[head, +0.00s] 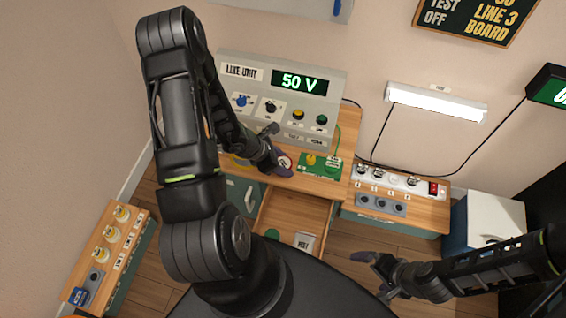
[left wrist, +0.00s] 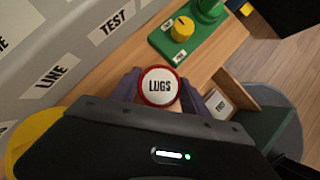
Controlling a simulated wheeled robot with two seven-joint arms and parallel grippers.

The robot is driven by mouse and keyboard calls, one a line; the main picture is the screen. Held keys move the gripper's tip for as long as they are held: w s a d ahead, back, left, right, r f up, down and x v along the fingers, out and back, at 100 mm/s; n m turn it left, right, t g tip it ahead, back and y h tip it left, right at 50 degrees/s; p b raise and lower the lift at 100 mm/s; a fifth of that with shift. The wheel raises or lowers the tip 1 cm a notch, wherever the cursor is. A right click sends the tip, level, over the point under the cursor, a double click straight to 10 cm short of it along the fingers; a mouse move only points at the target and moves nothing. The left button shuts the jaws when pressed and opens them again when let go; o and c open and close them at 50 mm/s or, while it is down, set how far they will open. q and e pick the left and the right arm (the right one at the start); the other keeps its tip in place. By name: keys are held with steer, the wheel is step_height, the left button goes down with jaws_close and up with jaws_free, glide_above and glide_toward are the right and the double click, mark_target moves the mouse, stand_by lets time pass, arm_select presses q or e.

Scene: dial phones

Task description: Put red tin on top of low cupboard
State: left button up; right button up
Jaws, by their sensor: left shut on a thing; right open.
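The red tin (head: 285,161) has a white lid marked LUGS and a red rim. My left gripper (head: 281,167) is shut on it at the front edge of the wooden bench. In the left wrist view the tin (left wrist: 159,86) sits between the two fingers (left wrist: 160,92); whether it touches the bench top is unclear. My right gripper (head: 380,275) is open and empty, low at the right. Which piece is the low cupboard is not certain: a small white-and-blue cabinet (head: 490,213) stands at the far right, and a low wood-topped unit (head: 425,212) stands left of it.
An open drawer (head: 290,212) below the bench holds a green item and a white labelled card. A green board (head: 322,168) with a yellow knob lies right of the tin. The LINE UNIT panel (head: 280,85) stands behind. A lamp-topped unit (head: 103,255) is at left.

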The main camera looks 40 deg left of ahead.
arm_select(q)
steer(key=o, duration=1)
steer(key=shift+f, duration=0.15)
steer(key=o, duration=0.4)
steer(key=shift+o, duration=0.2)
steer(key=shift+r, duration=0.2)
steer(key=shift+a+r, duration=0.1)
steer(key=shift+r, duration=0.1)
steer(key=p+v, duration=0.3)
steer(key=v, duration=0.8)
steer(key=shift+s+r, duration=0.25)
